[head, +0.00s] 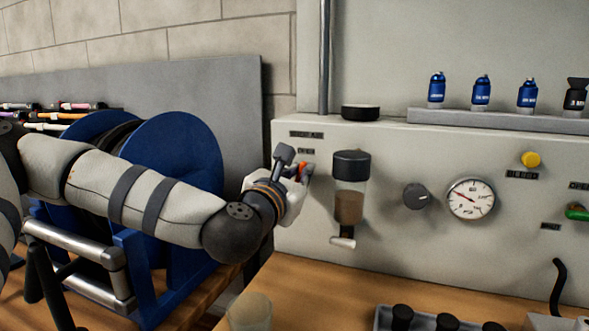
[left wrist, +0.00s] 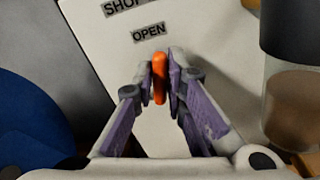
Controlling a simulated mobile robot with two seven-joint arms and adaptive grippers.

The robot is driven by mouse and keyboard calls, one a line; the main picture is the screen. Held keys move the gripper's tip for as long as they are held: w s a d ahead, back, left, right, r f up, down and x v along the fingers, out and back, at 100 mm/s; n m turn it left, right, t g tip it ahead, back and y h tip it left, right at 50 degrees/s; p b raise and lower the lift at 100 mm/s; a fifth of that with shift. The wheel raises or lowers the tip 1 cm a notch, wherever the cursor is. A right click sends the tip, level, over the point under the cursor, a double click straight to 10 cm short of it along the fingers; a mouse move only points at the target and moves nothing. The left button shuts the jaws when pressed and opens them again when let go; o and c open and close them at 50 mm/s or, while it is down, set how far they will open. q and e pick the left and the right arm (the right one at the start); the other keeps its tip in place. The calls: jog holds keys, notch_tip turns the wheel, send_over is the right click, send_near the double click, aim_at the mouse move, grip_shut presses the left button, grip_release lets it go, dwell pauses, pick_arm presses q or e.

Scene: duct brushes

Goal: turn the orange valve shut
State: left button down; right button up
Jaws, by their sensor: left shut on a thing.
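The orange valve (head: 303,168) is on the front of the pale panel at its left end. In the left wrist view the orange valve handle (left wrist: 159,78) stands upright below a label reading OPEN (left wrist: 149,33). My left gripper (left wrist: 160,80) is shut on the handle, one fingertip on each side. In the head view my left gripper (head: 296,180) reaches the panel from the left and hides part of the valve. My right gripper is not in view.
A filter bowl (head: 350,202) with brown contents hangs close right of the valve. A black knob (head: 417,196) and a gauge (head: 471,199) are farther right. A blue reel (head: 185,150) stands behind my left arm. Blue bottles (head: 481,92) stand on a ledge above.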

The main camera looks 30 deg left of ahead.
pick_arm(q)
jog(key=m, duration=0.1)
jog(key=m+p, duration=0.1)
jog(key=m, duration=0.1)
jog(key=shift+r, duration=0.35)
jog(key=m, duration=0.7)
jog(key=f+m+p, duration=0.1)
jog(key=m, duration=0.3)
jog(key=shift+w+d, duration=0.1)
jog(key=shift+d, duration=0.05)
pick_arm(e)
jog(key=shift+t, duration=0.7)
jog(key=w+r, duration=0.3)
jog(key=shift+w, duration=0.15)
pick_arm(q)
jog(key=shift+m, duration=0.4)
jog(key=c, duration=1.7)
grip_release()
jog(key=shift+o, duration=0.2)
